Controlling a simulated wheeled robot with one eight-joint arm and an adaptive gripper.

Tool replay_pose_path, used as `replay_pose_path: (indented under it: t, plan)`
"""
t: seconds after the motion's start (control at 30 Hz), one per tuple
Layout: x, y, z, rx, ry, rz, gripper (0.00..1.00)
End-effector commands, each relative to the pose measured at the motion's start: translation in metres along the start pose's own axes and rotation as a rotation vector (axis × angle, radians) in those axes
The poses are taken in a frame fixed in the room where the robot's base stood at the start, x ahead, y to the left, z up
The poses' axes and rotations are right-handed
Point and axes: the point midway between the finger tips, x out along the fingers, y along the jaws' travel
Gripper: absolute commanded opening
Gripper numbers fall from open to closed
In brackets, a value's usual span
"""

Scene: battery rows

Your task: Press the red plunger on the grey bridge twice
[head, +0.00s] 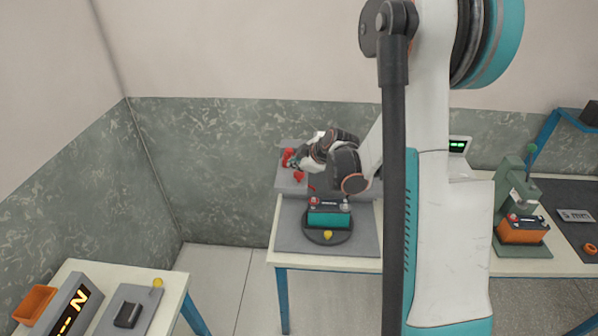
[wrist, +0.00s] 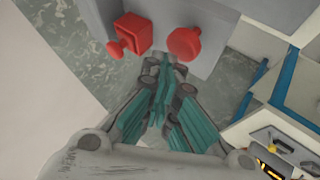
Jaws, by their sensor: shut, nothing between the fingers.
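The grey bridge (head: 286,184) stands at the back of the middle table, partly behind my arm. It carries a red block with a side knob (wrist: 133,33) and a rounded red knob with a stem (wrist: 184,43); both also show small in the head view, the block (head: 288,156) behind the rounded knob (head: 299,176). I cannot tell for sure which is the plunger; the rounded one looks like it. My gripper (wrist: 165,62) is shut and empty, its tips close to the two red parts. I see no clear contact. In the head view, my gripper (head: 297,164) is at the bridge.
A teal battery (head: 328,218) sits on a dark round plate in front of the bridge. A green press (head: 508,190) with an orange battery (head: 523,230) stands at right. A side table (head: 70,272) with an orange bin (head: 35,303) is at lower left.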

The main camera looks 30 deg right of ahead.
Motion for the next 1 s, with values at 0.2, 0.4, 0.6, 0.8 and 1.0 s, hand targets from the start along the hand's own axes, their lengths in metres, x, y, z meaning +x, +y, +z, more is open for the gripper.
replay_pose_path:
  t: [0.2, 0.4, 0.6, 0.8, 1.0]
  plan:
    - [-0.003, 0.002, -0.002, 0.0, 0.0, 0.0, 0.0]
    - [-0.003, 0.002, -0.002, 0.0, 0.0, 0.0, 0.0]
    - [-0.011, 0.008, -0.008, 0.0, 0.0, 0.0, 0.0]
    - [-0.024, 0.017, -0.018, 0.0, 0.0, 0.0, 0.0]
    - [-0.036, 0.026, -0.026, 0.0, 0.0, 0.0, 0.0]
